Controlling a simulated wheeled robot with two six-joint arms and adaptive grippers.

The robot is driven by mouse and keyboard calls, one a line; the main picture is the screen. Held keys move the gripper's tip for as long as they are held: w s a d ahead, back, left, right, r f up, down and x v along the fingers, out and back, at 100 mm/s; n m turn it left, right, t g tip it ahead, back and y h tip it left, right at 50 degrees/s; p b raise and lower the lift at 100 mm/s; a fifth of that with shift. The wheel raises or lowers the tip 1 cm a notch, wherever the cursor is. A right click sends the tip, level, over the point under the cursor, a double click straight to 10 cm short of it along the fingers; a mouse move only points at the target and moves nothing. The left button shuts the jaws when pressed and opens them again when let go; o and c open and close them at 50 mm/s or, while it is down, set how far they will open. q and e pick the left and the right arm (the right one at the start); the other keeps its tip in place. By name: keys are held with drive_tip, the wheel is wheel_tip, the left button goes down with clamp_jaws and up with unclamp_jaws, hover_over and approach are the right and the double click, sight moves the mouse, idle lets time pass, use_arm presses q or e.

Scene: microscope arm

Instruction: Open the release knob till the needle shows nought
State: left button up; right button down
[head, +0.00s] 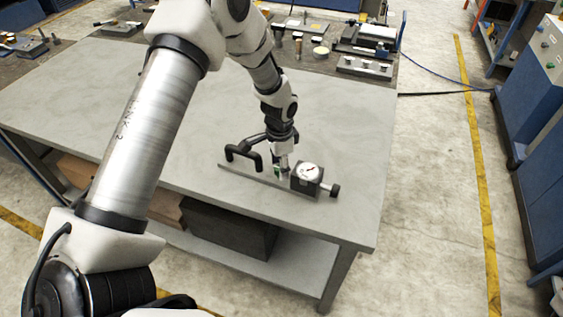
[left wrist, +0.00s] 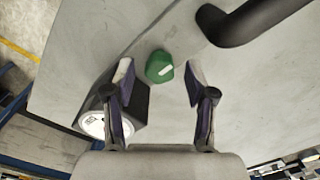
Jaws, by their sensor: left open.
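The release knob (left wrist: 160,67) is green with a white mark. In the left wrist view it lies between and just beyond the fingertips of my left gripper (left wrist: 160,85), which is open with a gap on both sides. In the head view my left gripper (head: 282,172) points down over the device, and the knob is mostly hidden by it. The dial gauge (head: 308,172) sits on a dark block right of the gripper; its needle is too small to read. It also shows in the left wrist view (left wrist: 92,124), cut by a finger. My right gripper is out of view.
The device's flat base plate (head: 262,184) rests near the front of the grey table (head: 130,100). A black handle (head: 243,155) stands left of the gripper, and a black knob (head: 334,190) sticks out right of the gauge. Tools and blocks (head: 364,66) lie on the far bench.

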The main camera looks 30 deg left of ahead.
use_arm(q)
drive_tip(key=shift+f, duration=0.15)
drive_tip(key=shift+s+a, duration=0.1)
drive_tip(key=shift+s, duration=0.05)
drive_tip(key=shift+c, duration=0.4)
clamp_jaws()
drive_tip(key=shift+n, duration=0.4)
drive_tip(key=n, duration=0.1)
drive_tip(key=n+p, duration=0.1)
drive_tip(key=n, duration=0.1)
drive_tip(key=shift+r+n, duration=0.2)
drive_tip(key=shift+n, duration=0.1)
drive_tip(key=n+p, duration=0.1)
drive_tip(key=n, duration=0.3)
drive_tip(key=shift+n+p, duration=0.3)
drive_tip(key=shift+p, duration=0.1)
drive_tip(key=n+p, duration=0.1)
drive_tip(key=n, duration=0.3)
drive_tip(key=shift+p, duration=0.3)
drive_tip(key=shift+f+n+p, duration=0.1)
drive_tip(key=shift+n+p, duration=0.8)
drive_tip(key=shift+n, duration=1.6)
